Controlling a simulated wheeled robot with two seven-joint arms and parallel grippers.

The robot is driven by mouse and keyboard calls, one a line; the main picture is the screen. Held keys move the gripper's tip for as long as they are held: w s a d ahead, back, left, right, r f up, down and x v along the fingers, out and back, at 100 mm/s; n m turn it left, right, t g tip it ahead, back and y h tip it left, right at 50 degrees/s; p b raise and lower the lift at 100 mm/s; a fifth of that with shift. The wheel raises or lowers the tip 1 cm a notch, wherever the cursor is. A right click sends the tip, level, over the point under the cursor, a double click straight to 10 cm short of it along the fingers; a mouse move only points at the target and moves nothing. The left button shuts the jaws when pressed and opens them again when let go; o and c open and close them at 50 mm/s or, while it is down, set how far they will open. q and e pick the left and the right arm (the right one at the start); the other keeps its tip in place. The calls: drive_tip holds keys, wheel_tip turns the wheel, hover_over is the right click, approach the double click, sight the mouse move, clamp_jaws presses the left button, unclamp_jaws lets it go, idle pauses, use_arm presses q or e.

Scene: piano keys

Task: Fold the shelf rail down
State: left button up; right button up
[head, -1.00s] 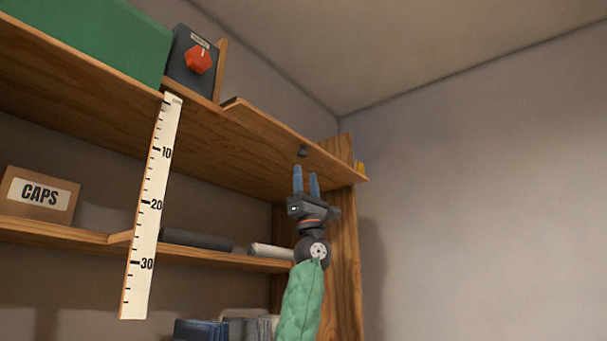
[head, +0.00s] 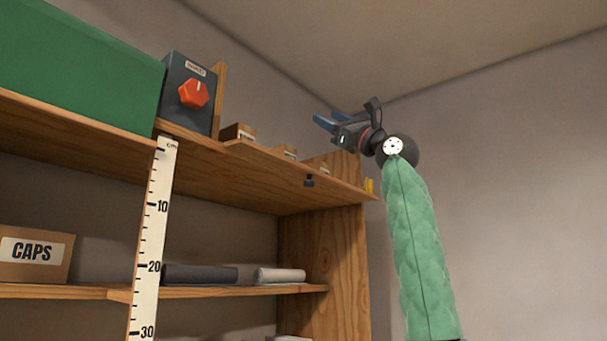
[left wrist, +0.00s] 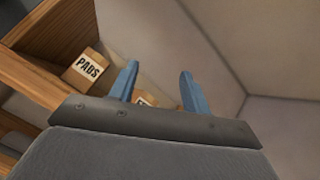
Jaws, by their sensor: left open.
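The shelf rail (head: 270,163) is the thin wooden strip along the front of the upper shelf, right of the dark box with the red knob. Small boxes show above its top edge. A small dark fitting (head: 309,181) sits below it; I cannot tell the rail's exact angle. My left gripper (head: 334,119) is open and empty, above the right end of the shelf, its blue fingers pointing left. In the left wrist view, the open fingers (left wrist: 158,84) are above the shelf, apart from the wooden edge at left. My right gripper is not in view.
The dark box with a red knob (head: 190,95) and a green box (head: 80,65) stand on the upper shelf. A PADS box (left wrist: 87,68) sits behind the edge. A white ruler (head: 153,240) hangs in front.

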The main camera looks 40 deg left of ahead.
sight(310, 180)
use_arm(q)
drive_tip(key=w+a+f+m+t+h, duration=0.1)
drive_tip(key=w+a+f+m+h, duration=0.1)
drive_tip(key=f+m+h, duration=0.35)
drive_tip(key=w+a+f+m+t+h, duration=0.1)
drive_tip(key=w+a+f+m+h, duration=0.2)
drive_tip(key=f, duration=0.5)
drive_tip(key=a, duration=0.1)
drive_tip(key=a+p, duration=0.1)
drive_tip(key=a, duration=0.1)
drive_tip(key=a+p, duration=0.1)
drive_tip(key=shift+a+r, duration=0.3)
drive_tip(key=shift+r, duration=0.05)
drive_tip(key=shift+w+a+f+p, duration=0.15)
drive_tip(key=shift+a+p, duration=0.45)
drive_tip(key=shift+a, duration=0.5)
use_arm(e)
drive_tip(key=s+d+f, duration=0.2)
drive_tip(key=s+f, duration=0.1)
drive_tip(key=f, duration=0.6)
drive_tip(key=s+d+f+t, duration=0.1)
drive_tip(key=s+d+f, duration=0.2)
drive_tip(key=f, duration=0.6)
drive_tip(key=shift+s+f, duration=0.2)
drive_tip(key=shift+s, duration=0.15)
use_arm(q)
drive_tip(key=shift+c, duration=0.5)
